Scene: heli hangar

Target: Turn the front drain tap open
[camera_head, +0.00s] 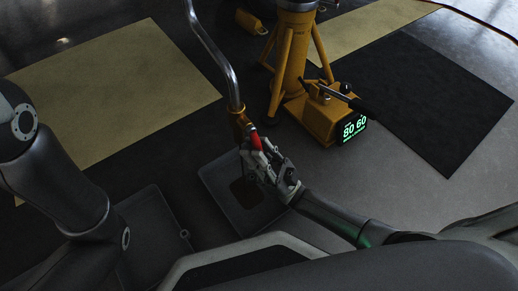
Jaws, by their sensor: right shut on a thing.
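A bent metal pipe (215,55) comes down from the top of the view and ends in a brass-coloured tap body (239,121). The tap has a red handle (255,140). My right gripper (259,151) is at the red handle and shut on it, with its fingers covering part of it. Under the tap a grey tray (217,184) lies on the floor with a dark brown patch (246,193) in it. My left arm comes in from the left, but its gripper is not in view.
A yellow jack stand (291,60) stands behind the tap, with a yellow unit and a green display reading 80 60 (353,129) at its foot. A dark mat (440,100) lies at right. A tan mat (120,85) lies at left.

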